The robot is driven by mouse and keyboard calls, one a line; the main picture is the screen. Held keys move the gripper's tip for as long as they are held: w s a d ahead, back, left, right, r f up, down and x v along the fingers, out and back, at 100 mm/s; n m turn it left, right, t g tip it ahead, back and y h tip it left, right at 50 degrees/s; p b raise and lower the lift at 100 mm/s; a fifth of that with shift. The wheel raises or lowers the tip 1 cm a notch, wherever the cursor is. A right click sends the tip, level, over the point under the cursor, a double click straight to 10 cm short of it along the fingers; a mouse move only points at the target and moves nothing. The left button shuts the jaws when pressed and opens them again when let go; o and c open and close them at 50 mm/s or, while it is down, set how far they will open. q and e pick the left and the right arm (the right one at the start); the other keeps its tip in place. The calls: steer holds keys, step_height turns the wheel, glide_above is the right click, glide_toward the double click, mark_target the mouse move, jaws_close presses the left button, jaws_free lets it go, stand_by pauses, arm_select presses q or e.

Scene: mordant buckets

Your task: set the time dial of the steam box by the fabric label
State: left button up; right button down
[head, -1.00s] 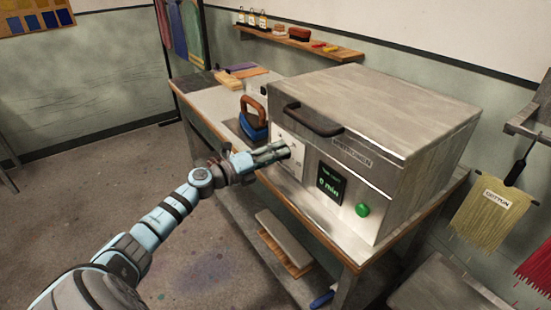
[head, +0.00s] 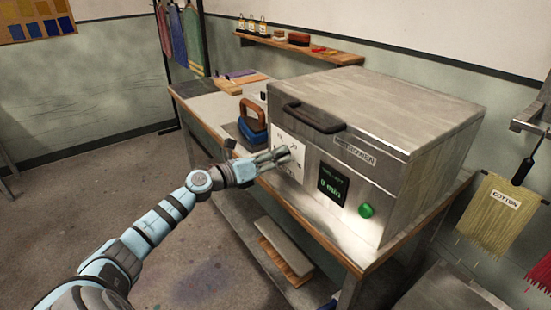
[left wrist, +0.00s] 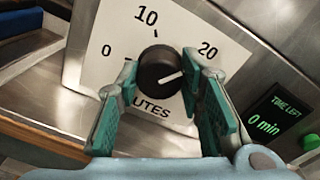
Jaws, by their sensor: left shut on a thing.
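The steam box (head: 370,120) is a grey metal box on the bench with its lid down. Its time dial (left wrist: 158,70) is a black knob on a white plate marked 0, 10, 20 and MINUTES. The dial's white mark points right and slightly up, near the 20 side. My left gripper (head: 284,153) is at this plate. In the left wrist view its green-padded fingers (left wrist: 160,82) are shut on the dial, one on each side. The display (left wrist: 265,118) reads TIME LEFT 0 min. A COTTON label (head: 506,199) hangs on yellow-green yarn at right. My right gripper is out of view.
A green button (head: 366,210) is right of the display. A blue iron with a brown handle (head: 252,115) stands left of the box. A shelf (head: 300,48) holds bottles and brushes behind. The floor left of the bench is clear.

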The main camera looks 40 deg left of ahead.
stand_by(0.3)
arm_select(q)
steer(key=o, duration=1.2)
steer(key=shift+c, duration=0.2)
step_height(320, 180, up, 10)
